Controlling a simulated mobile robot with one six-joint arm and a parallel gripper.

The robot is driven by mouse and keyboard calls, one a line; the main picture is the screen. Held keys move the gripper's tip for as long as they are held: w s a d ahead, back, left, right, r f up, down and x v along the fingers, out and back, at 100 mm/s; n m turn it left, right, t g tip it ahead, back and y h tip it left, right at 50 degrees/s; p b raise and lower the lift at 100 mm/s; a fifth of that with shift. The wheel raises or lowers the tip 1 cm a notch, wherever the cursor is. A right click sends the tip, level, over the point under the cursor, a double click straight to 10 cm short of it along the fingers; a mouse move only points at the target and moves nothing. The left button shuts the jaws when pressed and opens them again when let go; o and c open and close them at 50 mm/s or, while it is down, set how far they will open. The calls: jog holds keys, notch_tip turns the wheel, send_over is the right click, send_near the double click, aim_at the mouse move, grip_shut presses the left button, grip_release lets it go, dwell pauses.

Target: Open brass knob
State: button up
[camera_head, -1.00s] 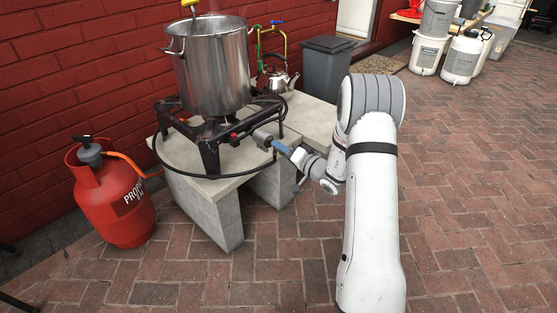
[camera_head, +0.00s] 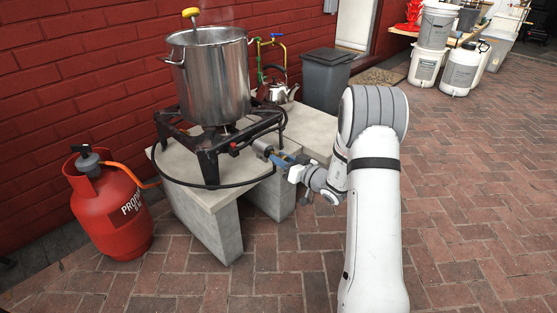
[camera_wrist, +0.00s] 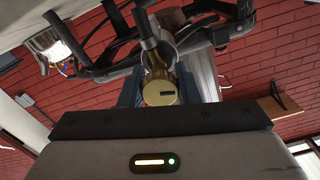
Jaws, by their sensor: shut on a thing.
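The brass knob (camera_wrist: 160,92) shows its round brass face with a dark slot mark in the middle of the wrist view. It sits just beyond the dark edge of my gripper body, between my two blue-grey fingers. My gripper (camera_head: 282,158) is shut on it at the front right of the black burner stand (camera_head: 208,165). In the head view a grey cylinder (camera_head: 263,147) lies just past my fingertips, and the knob itself cannot be made out there. The burner frame also crosses the top of the wrist view (camera_wrist: 112,70).
A large steel pot (camera_head: 212,85) with a yellow-handled tool stands on the burner. A black hose runs along the slab (camera_head: 212,193) near my gripper. A red propane tank (camera_head: 112,212) stands left. A kettle (camera_head: 279,93) and grey bin (camera_head: 326,80) are behind.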

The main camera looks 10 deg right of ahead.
jog(key=shift+d+f, duration=0.1)
jog(key=shift+d, duration=0.15)
jog(key=o, duration=0.7)
jog(key=shift+w, duration=0.1)
jog(key=shift+o, duration=1.4)
jog(key=shift+a, duration=0.1)
jog(key=p+v, duration=0.2)
jog(key=v, duration=0.6)
